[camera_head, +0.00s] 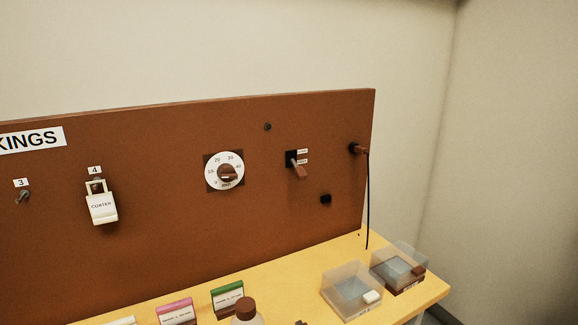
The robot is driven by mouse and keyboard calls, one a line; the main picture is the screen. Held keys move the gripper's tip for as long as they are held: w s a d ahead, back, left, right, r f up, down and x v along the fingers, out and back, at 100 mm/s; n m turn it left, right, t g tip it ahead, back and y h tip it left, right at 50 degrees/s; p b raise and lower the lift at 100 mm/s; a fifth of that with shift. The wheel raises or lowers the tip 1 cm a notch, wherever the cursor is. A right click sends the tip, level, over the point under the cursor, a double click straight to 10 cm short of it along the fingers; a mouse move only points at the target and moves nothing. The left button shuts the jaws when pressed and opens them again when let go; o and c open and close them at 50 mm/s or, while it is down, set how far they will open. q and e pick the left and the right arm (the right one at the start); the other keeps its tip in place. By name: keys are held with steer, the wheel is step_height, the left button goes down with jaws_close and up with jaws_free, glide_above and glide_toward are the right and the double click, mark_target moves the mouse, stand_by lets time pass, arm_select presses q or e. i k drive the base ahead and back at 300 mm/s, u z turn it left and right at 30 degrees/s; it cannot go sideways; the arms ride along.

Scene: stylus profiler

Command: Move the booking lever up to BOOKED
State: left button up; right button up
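Neither of my grippers shows in the head view, and nothing touches the lever.
A round dial (225,172) is left of the lever, and a brown plug with a hanging black cord (357,148) is right of it. A padlock (102,206) hangs at the left. Clear boxes (350,291), cards and a bottle (245,312) stand on the yellow table (290,277) below.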

mark_target(300, 172)
steer(key=z, duration=0.1)
steer(key=k, duration=0.4)
steer(key=u, duration=0.95)
